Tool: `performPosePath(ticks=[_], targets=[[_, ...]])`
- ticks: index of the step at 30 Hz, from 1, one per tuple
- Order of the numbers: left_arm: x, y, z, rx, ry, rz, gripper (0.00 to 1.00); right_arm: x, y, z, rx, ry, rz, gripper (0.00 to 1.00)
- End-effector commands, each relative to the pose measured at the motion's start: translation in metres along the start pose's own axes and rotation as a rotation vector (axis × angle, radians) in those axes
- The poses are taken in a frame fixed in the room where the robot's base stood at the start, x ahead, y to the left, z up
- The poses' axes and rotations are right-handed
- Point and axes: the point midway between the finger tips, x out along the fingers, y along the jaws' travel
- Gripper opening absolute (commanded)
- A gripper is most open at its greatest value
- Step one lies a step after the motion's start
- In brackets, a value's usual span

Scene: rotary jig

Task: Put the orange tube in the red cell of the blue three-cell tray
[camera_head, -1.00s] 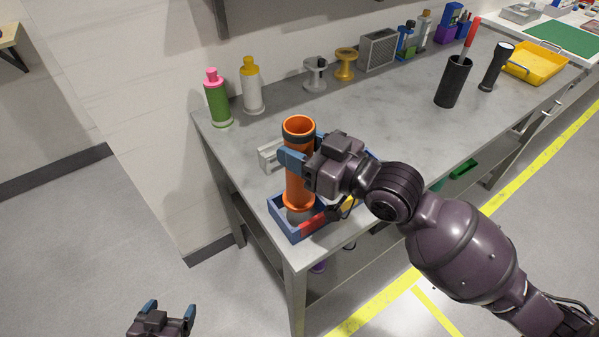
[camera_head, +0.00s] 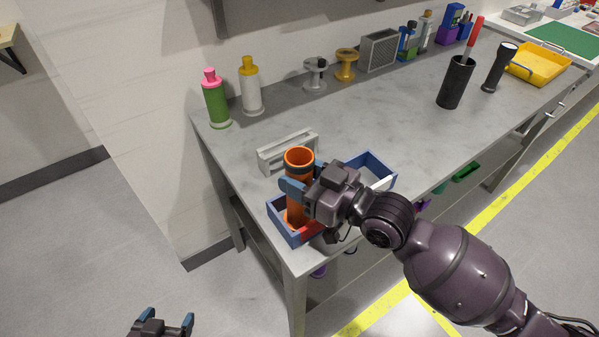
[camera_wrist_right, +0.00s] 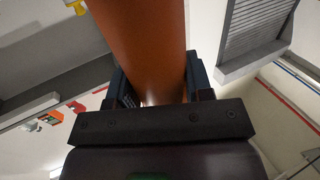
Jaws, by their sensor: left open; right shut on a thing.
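The orange tube (camera_head: 298,187) stands upright in the left cell of the blue three-cell tray (camera_head: 278,222), near the table's front left corner. Red shows on that cell's front wall (camera_head: 311,231). My right gripper (camera_head: 297,189) is shut on the tube's upper part; the tube also fills the middle of the right wrist view (camera_wrist_right: 150,45). The tube's bottom end is hidden behind the tray wall, so I cannot tell if it touches the floor. My arm hides the tray's middle cell. My left gripper (camera_head: 164,322) is open and empty at the bottom left, off the table.
A grey slotted block (camera_head: 288,152) sits right behind the tray. Green (camera_head: 216,100) and white (camera_head: 251,88) bottles and two spools (camera_head: 345,65) stand along the wall. A black holder (camera_head: 455,82) stands further right. The table's middle is clear.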

Motion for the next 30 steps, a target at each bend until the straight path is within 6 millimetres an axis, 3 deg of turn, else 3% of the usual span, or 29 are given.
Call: performPosePath(ticks=[1,5,16,30], targets=[[0.000,0.000,0.000,0.000,0.000,0.000,0.80,0.000,0.000,0.001,0.000,0.000,0.000,0.51],[0.000,0.000,-0.001,0.000,0.001,0.000,0.80,0.000,0.000,0.000,0.000,0.000,0.000,0.71],[-0.001,0.000,-0.003,0.000,0.006,0.000,0.80,0.000,0.000,-0.005,-0.001,0.000,0.000,0.72],[-0.001,0.000,0.002,-0.002,-0.003,-0.001,0.80,-0.070,0.000,-0.002,-0.002,-0.004,0.001,0.72]])
